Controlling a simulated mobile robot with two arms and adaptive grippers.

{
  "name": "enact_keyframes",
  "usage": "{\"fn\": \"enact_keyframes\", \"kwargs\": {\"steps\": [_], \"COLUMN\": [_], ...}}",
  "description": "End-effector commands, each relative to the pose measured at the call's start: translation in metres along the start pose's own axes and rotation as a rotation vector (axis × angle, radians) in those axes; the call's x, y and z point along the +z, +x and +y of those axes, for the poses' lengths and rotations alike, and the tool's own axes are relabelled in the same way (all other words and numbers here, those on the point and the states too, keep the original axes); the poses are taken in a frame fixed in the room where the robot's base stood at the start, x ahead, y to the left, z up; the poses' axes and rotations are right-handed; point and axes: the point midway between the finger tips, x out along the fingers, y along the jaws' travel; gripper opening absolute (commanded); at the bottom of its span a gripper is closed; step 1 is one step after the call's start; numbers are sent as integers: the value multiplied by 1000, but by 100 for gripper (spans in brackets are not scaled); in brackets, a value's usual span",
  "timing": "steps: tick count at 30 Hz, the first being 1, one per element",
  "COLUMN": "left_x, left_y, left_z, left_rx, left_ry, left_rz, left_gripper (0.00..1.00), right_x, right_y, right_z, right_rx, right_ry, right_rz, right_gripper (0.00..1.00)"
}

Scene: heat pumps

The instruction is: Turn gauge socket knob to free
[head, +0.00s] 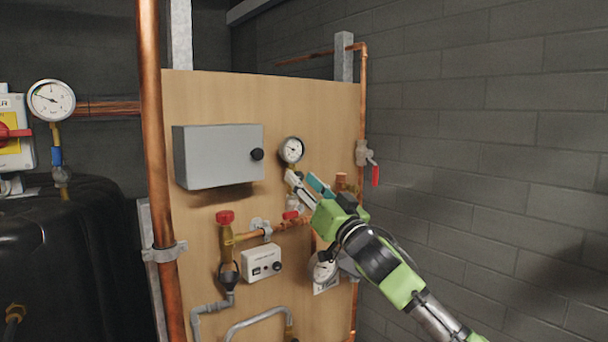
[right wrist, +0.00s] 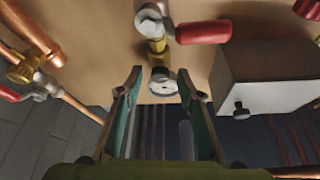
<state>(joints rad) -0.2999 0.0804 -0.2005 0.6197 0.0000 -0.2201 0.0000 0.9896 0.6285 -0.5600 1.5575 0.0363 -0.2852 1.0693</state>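A round white gauge (head: 292,150) is mounted on the wooden board to the right of the grey box. It also shows in the right wrist view (right wrist: 163,87), with a brass stem (right wrist: 157,47) leading to a silver fitting. A red handle (right wrist: 203,32) sits at that fitting; in the head view it shows below the gauge (head: 290,214). My right gripper (head: 306,182) is open, its two teal-edged fingers apart, just below the gauge in the head view. In the right wrist view the gauge lies beyond and between the fingertips (right wrist: 159,78). My left gripper is not in view.
A grey box (head: 218,155) with a black knob projects from the board. Lower are a red-capped brass valve (head: 226,218) and a white control box (head: 262,263). A red-handled valve (head: 374,173) is on the right pipe. A copper pipe (head: 150,120) runs along the left.

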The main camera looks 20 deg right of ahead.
Motion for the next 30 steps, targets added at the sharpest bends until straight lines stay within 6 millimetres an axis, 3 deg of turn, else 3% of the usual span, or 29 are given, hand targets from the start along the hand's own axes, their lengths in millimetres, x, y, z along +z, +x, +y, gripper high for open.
{"fn": "enact_keyframes", "kwargs": {"steps": [9,13,30], "left_x": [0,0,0], "left_y": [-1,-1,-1], "left_z": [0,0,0], "left_rx": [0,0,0], "left_ry": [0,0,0], "left_rz": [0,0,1], "left_gripper": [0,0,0], "right_x": [0,0,-1], "right_y": [2,2,2], "right_z": [0,0,2], "right_rx": [0,0,-48], "right_ry": [0,0,-119], "right_rz": [0,0,1], "right_gripper": [32,0,0]}}
